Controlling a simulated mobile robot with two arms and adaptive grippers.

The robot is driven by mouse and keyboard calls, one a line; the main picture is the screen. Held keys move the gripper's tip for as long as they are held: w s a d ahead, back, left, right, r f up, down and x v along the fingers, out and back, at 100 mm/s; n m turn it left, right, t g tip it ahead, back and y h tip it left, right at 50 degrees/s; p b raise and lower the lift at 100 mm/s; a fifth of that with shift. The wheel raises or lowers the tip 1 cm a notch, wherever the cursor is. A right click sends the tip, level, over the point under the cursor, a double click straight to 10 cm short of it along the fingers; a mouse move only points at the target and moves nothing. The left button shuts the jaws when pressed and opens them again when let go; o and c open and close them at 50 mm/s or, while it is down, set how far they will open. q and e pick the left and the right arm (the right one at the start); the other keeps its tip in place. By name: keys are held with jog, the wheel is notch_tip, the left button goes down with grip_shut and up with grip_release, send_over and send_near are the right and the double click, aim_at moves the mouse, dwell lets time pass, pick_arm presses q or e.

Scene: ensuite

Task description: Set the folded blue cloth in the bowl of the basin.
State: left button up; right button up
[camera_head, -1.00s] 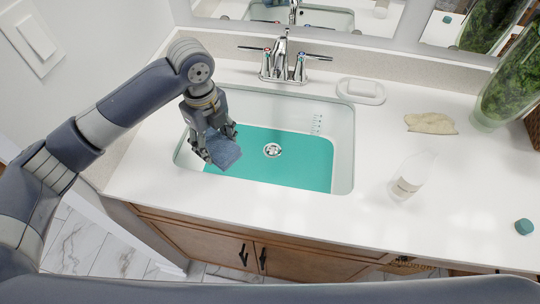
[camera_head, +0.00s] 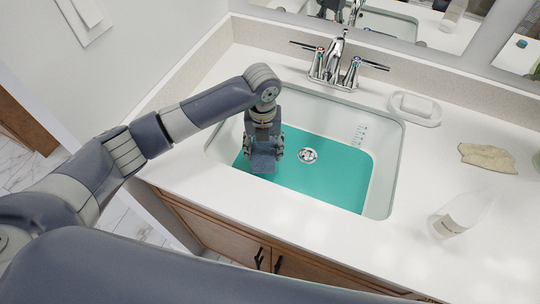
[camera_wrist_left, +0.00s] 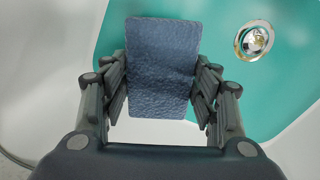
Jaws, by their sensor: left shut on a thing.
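The folded blue cloth (camera_head: 263,158) is held by my left gripper (camera_head: 264,152), which is shut on it. In the left wrist view the cloth (camera_wrist_left: 162,65) fills the space between the two fingers (camera_wrist_left: 160,100). The gripper points down inside the outline of the white basin (camera_head: 384,190), over the left part of its teal floor (camera_head: 325,185). The drain (camera_head: 308,156) lies to the right of the cloth. I cannot tell whether the cloth touches the basin floor. My right gripper is not in view.
The faucet (camera_head: 336,62) stands behind the basin. A soap dish with soap (camera_head: 414,108) is at the back right. The front right counter is clear.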

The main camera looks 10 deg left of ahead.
aim_at(264, 150)
pick_arm(q)
notch_tip(264, 150, down, 4)
jog(key=shift+f, duration=0.15)
dwell(0.3)
jog(key=shift+f, duration=0.15)
jog(key=o, duration=1)
jog(key=shift+w+r, duration=0.1)
jog(key=shift+r, duration=0.5)
notch_tip(264, 150, up, 11)
jog(key=shift+r, duration=0.1)
